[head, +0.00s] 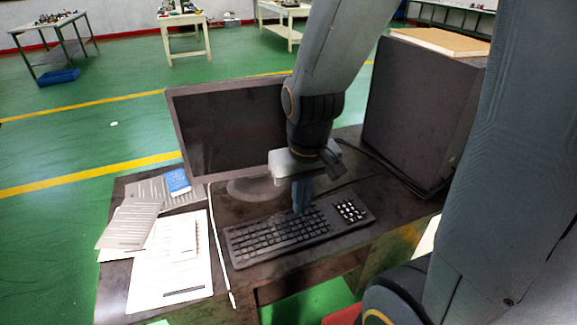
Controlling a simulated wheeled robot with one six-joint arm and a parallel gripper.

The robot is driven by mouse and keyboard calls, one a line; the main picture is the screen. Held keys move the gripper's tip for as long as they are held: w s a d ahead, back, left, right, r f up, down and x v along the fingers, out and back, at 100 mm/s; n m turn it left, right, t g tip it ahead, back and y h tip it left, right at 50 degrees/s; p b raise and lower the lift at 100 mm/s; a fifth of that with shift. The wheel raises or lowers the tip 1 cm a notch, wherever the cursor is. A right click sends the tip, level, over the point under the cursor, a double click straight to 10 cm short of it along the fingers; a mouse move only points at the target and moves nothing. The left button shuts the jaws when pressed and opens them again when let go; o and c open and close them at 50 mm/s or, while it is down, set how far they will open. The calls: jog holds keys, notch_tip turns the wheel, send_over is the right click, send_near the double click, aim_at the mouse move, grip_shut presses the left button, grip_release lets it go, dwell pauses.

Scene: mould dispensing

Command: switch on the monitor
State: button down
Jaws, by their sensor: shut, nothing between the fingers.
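The monitor (222,130) stands on the dark desk, its screen dark and facing me. Its right part is hidden behind my arm. I cannot make out a power button on its frame. My gripper (301,208) points down, shut and empty, in front of the monitor's lower right side. Its fingertips are over the upper right part of the black keyboard (275,238); I cannot tell whether they touch it.
A black computer case (415,110) stands at the desk's right with a brown board (440,41) on top and a cable beside it. Papers (172,262) and a blue item (178,181) lie at the desk's left.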

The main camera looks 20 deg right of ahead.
dwell(0.3)
jog(key=w+d+f+n+t, duration=0.2)
jog(key=w+d+f, duration=0.2)
jog(key=w+d, duration=0.1)
jog(key=w+d+f+n+t+y+p, duration=0.1)
jog(key=w+d+f+n+t, duration=0.1)
jog(key=w+d+f, duration=0.3)
jog(key=w+d+f+n+t+p, duration=0.1)
jog(key=w+d+f+n+t, duration=0.1)
jog(key=w+d+f, duration=0.2)
jog(key=shift+w+d+f+t, duration=0.15)
jog(key=shift+w+d+t, duration=0.25)
jog(key=shift+w+d, duration=1)
jog(key=shift+d+f+n+t+y, duration=0.3)
jog(key=shift+f+t+y, duration=0.2)
jog(key=shift+f+y, duration=0.1)
jog(key=shift+w, duration=0.1)
jog(key=shift+w+d+b, duration=0.2)
jog(key=shift+w+b, duration=0.25)
jog(key=shift+w, duration=3.85)
jog(key=shift+w, duration=0.2)
